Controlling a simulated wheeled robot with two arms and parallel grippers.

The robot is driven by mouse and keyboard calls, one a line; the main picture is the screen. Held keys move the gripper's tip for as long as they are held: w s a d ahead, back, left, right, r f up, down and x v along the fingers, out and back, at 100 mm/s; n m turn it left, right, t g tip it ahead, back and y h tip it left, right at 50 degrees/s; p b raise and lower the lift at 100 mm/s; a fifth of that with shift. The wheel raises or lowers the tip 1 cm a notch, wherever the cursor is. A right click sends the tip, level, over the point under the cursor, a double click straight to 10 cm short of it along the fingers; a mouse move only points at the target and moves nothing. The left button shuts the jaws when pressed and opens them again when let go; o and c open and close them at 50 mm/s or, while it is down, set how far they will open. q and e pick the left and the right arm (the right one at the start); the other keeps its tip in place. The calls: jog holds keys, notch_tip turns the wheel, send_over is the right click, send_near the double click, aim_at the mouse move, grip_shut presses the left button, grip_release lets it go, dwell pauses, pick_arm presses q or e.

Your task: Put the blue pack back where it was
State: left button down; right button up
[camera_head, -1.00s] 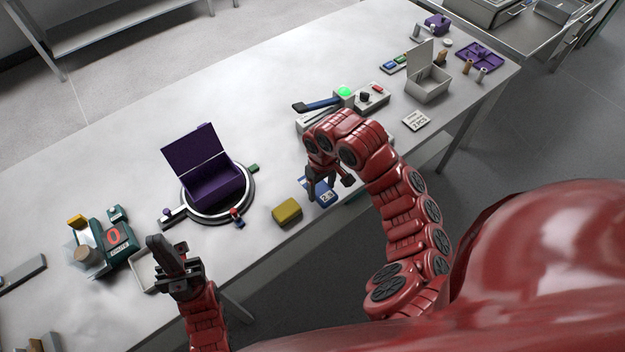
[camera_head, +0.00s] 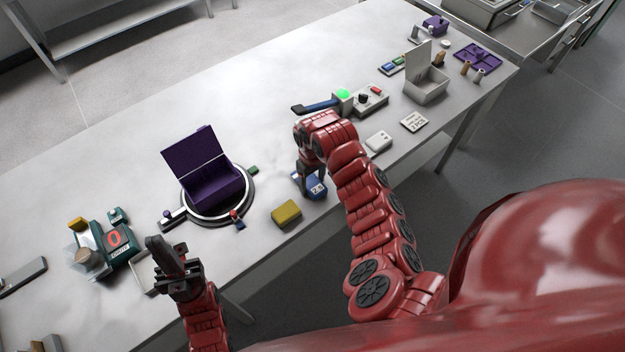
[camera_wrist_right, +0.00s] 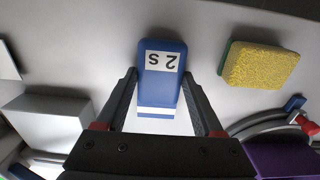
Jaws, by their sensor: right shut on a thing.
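The blue pack (camera_head: 314,190) with a white "2 S" label is near the front edge of the table, right of the yellow sponge. It also shows in the right wrist view (camera_wrist_right: 160,85), between the two dark fingers. My right gripper (camera_head: 313,174) is shut on the blue pack, reaching down from above and partly covering it. My left gripper (camera_head: 172,262) is empty near the front edge at the left, by a pale tray; its finger gap is unclear.
The yellow sponge (camera_head: 287,212) lies just left of the pack. An open purple box (camera_head: 205,175) stands on a round turntable (camera_head: 246,204). A teal device (camera_head: 110,245) is at left. A small white box (camera_head: 379,141) and a label card (camera_head: 413,122) lie right.

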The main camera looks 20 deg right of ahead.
aim_at(313, 183)
jog(key=shift+f, duration=0.15)
jog(key=o, duration=1.5)
jog(key=shift+o, duration=0.2)
jog(key=shift+r, duration=0.4)
notch_tip(313, 183, up, 2)
jog(key=shift+d+r+b, duration=0.1)
jog(key=shift+r+b, duration=0.15)
jog(key=shift+b, duration=0.4)
notch_tip(313, 183, up, 9)
jog(key=p, duration=0.3)
